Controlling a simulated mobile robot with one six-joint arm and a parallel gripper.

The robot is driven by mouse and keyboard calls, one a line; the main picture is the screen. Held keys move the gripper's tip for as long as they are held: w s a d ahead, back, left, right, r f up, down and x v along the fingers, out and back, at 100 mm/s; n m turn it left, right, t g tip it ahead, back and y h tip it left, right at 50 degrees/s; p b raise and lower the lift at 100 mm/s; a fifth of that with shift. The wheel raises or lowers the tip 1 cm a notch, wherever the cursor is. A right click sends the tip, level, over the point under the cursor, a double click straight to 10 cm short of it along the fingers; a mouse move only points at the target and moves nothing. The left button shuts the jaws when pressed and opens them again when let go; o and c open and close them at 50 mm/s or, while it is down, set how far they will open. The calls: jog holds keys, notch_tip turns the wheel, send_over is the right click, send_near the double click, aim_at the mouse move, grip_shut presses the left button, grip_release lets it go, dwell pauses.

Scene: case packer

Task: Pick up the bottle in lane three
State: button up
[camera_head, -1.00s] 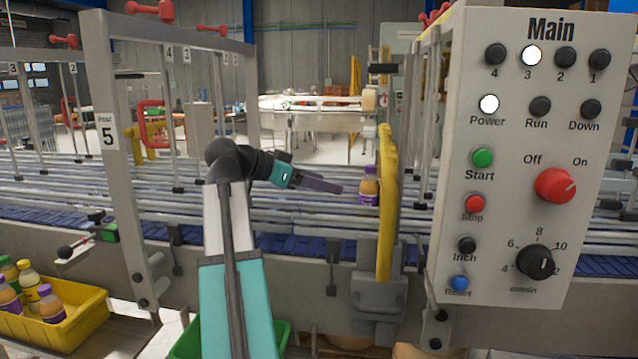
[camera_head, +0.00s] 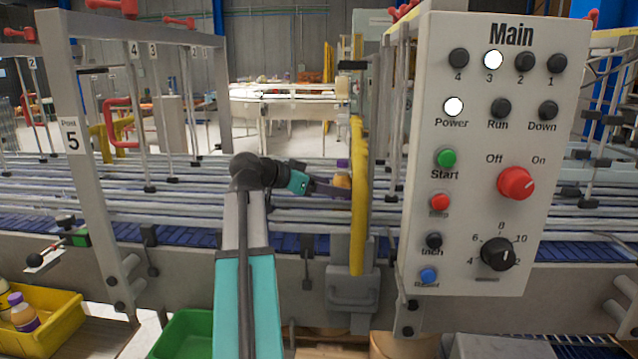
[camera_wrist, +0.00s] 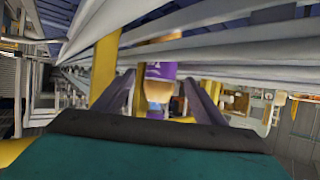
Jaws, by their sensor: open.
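The bottle (camera_head: 342,180), with a purple cap and an amber body, stands among the conveyor rails just left of the yellow upright. My gripper (camera_head: 330,190) reaches in from the left at its height, and the fingers hide its lower part. In the wrist view the bottle (camera_wrist: 159,74) shows its purple label and amber body between the two purple-grey fingers of my gripper (camera_wrist: 160,92). The fingers are open, one on each side of it. I cannot tell whether either finger touches it.
The yellow upright (camera_head: 359,195) stands close right of the bottle. The Main panel (camera_head: 490,150), with lamp 3 and Power lit, stands farther right. Long guide rails (camera_head: 165,200) run around the bottle. A yellow bin (camera_head: 50,325) with bottles and a green bin (camera_head: 185,335) sit low left.

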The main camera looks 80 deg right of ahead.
jog(key=shift+x, duration=0.75)
jog(key=c, duration=1.4)
jog(key=shift+o, duration=0.2)
jog(key=shift+w, duration=0.15)
